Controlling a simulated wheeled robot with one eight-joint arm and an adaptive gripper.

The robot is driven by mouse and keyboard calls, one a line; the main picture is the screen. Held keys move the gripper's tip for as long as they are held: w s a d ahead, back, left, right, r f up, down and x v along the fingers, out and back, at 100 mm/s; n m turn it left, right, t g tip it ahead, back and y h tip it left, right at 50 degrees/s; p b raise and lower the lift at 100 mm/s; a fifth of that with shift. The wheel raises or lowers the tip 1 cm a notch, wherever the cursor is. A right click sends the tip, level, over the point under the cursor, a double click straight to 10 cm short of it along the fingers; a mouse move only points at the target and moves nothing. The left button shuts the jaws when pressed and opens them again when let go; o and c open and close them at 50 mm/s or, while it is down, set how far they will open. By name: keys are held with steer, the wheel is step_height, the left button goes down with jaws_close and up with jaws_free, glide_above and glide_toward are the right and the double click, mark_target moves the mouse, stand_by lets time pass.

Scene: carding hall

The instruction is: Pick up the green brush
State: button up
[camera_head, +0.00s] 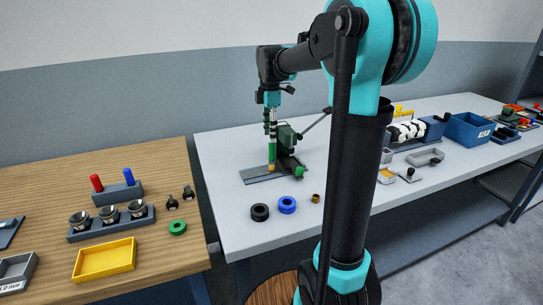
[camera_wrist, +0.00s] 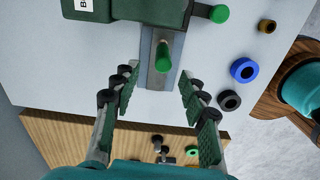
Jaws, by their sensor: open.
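The green brush (camera_wrist: 163,58) seems to be a slim upright green piece on a grey base plate (camera_wrist: 151,97), in front of a dark green lever device (camera_wrist: 150,12). In the head view the green brush (camera_head: 272,153) shows with an orange-tan lower end, below my gripper (camera_head: 271,132). In the wrist view my gripper (camera_wrist: 158,78) is open, its two fingers apart and nothing between the pads. The brush lies just ahead of the fingertips, roughly midway between them. Contact with it cannot be told.
The lever device (camera_head: 287,137) stands right beside the brush, with a bright green knob (camera_head: 299,171). A black ring (camera_head: 260,212), a blue ring (camera_head: 287,204) and a small brass ring (camera_head: 315,198) lie in front. A wooden table (camera_head: 160,255) with a yellow tray (camera_head: 104,259) is left, across a gap.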

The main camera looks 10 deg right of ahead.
mark_target(271, 160)
steer(key=f, duration=0.8)
steer(key=shift+s+d+f, duration=0.15)
steer(key=shift+d, duration=0.05)
jaws_close()
step_height(271, 160, up, 20)
stand_by(0.9)
